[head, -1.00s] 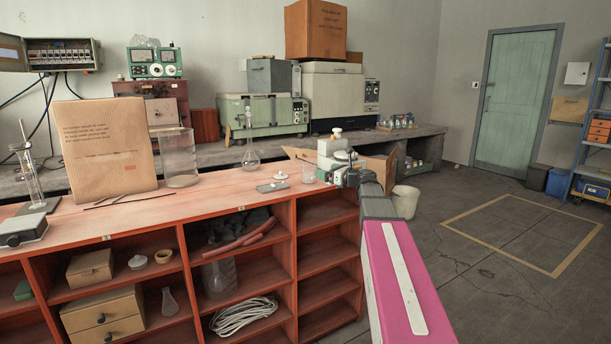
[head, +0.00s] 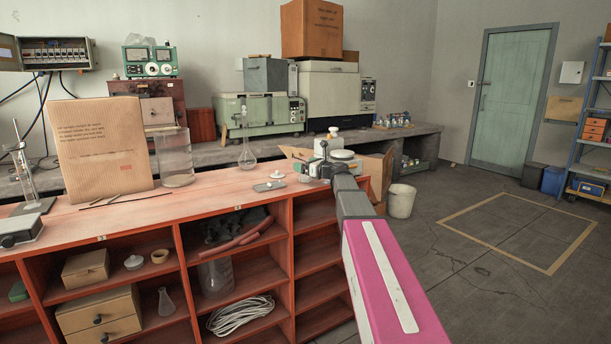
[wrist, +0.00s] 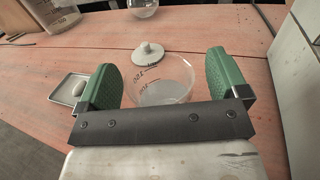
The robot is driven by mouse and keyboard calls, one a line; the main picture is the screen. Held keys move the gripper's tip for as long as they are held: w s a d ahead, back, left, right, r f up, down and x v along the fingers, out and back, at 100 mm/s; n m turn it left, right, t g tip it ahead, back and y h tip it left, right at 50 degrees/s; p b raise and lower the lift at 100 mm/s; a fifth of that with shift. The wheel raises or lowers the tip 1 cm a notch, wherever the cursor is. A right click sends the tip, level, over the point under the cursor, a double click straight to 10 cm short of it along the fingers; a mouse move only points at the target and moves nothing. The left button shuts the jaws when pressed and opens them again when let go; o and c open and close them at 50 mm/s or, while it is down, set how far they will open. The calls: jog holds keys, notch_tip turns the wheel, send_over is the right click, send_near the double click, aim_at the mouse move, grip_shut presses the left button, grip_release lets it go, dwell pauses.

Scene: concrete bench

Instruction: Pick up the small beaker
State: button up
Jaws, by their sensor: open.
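The small beaker (wrist: 160,82) is clear glass with dark volume marks and stands upright on the red wooden bench top. In the head view my gripper (head: 316,172) is low over the right end of the bench and largely hides the beaker.
A white lid (wrist: 148,54) lies just beyond the beaker, and a small tray (wrist: 57,97) lies to its left. A round flask (head: 248,158), a large beaker (head: 174,160) and a cardboard box (head: 100,150) stand further left on the bench.

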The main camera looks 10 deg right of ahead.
jog(key=c, duration=1.1)
jog(key=shift+r, duration=0.15)
